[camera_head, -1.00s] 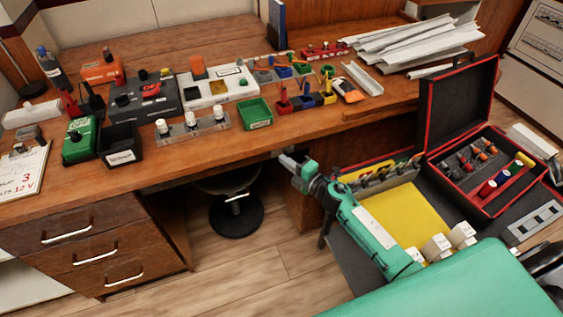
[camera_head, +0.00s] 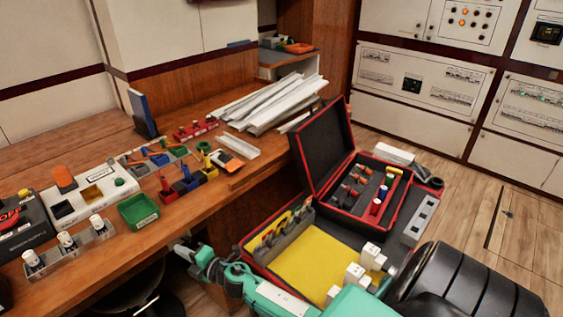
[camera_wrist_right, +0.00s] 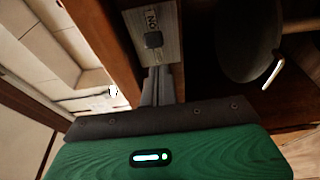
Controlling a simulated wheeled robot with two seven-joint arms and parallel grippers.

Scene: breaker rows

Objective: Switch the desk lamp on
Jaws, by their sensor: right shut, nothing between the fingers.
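I cannot make out a desk lamp in either view. My right gripper (camera_head: 183,252) is shut and empty beside the desk's front edge, in front of the open case. In the right wrist view its grey fingers (camera_wrist_right: 160,86) point away from the green wrist. Beyond them is a grey plate (camera_wrist_right: 169,62) with a small label, apparently ON, and a dark square knob (camera_wrist_right: 153,40). I cannot tell what the plate belongs to or whether the fingers touch it. My left gripper is not in view.
The wooden desk (camera_head: 125,250) holds a green tray (camera_head: 138,211), a white box (camera_head: 78,196) and white trunking (camera_head: 265,105). An open red-edged case (camera_head: 335,170) and yellow mat (camera_head: 318,253) are right of my gripper.

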